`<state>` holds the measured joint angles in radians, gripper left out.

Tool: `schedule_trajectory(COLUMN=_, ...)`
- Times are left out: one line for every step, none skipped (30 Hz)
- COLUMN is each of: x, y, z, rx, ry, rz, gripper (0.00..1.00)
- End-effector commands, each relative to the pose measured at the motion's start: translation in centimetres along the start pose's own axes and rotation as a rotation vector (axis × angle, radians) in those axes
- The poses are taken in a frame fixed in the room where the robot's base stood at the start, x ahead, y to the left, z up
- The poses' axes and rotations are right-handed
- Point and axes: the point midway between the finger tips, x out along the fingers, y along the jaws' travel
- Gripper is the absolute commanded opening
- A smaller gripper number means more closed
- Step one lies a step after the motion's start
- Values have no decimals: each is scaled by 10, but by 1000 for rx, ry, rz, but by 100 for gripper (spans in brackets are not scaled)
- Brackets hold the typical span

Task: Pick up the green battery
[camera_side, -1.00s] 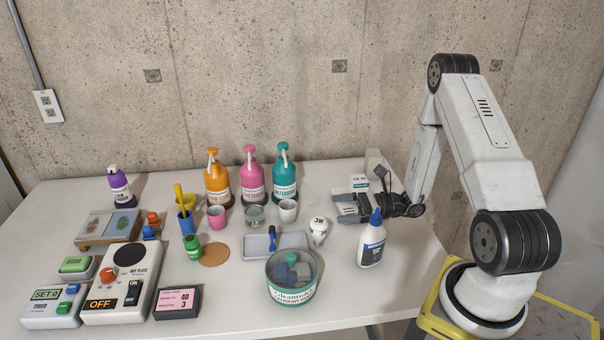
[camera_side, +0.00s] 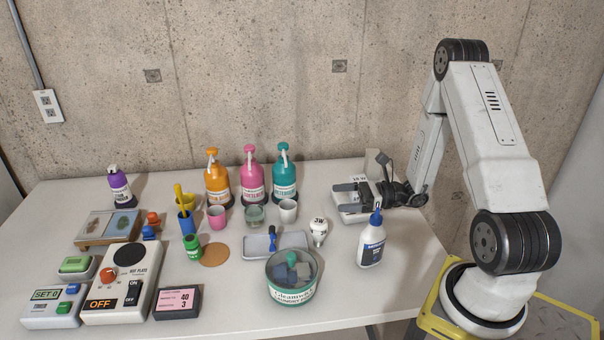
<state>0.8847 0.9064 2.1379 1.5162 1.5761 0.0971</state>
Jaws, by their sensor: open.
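A small green cylinder (camera_side: 193,247), the likeliest green battery, stands upright on the left half of the table. It is beside a cork coaster (camera_side: 214,256) and in front of a blue cup (camera_side: 186,222). Its label is too small to read. My gripper (camera_side: 342,192) is open and empty at the right of the table, with its fingers pointing left. It is above a white scale-like device (camera_side: 348,215) and far to the right of the green cylinder. The gripper hides part of that device.
A white glue bottle (camera_side: 371,246) stands close in front of my gripper. A bulb (camera_side: 319,231), a grey tray (camera_side: 276,244) and a round tin (camera_side: 291,285) lie between. Three pump bottles (camera_side: 250,180) stand behind several cups. A hot plate (camera_side: 122,285) is at the front left.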

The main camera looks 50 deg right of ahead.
Motion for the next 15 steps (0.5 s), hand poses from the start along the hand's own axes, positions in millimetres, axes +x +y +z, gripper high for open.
schedule_trajectory(x=0, y=0, z=6, rx=-3, ry=0, rz=0, gripper=96)
schedule_trajectory(x=0, y=0, z=9, rx=-3, ry=0, rz=0, gripper=96)
schedule_trajectory(x=0, y=0, z=12, rx=-3, ry=0, rz=0, gripper=96)
schedule_trajectory(x=0, y=0, z=16, rx=-3, ry=0, rz=0, gripper=96)
schedule_trajectory(x=0, y=0, z=18, rx=-2, ry=0, rz=0, gripper=96)
schedule_trajectory(x=5, y=-1, z=17, rx=0, ry=9, rz=13, gripper=96)
schedule_trajectory(x=9, y=-3, z=15, rx=0, ry=18, rz=24, gripper=96)
schedule_trajectory(x=13, y=-5, z=14, rx=1, ry=26, rz=33, gripper=96)
schedule_trajectory(x=19, y=-7, z=12, rx=3, ry=38, rz=46, gripper=96)
schedule_trajectory(x=23, y=-8, z=11, rx=3, ry=48, rz=55, gripper=96)
schedule_trajectory(x=28, y=-10, z=10, rx=3, ry=57, rz=65, gripper=96)
schedule_trajectory(x=34, y=-12, z=8, rx=4, ry=70, rz=79, gripper=96)
schedule_trajectory(x=40, y=-14, z=7, rx=3, ry=81, rz=89, gripper=96)
schedule_trajectory(x=45, y=-16, z=6, rx=5, ry=92, rz=101, gripper=96)
schedule_trajectory(x=54, y=-18, z=4, rx=3, ry=107, rz=116, gripper=96)
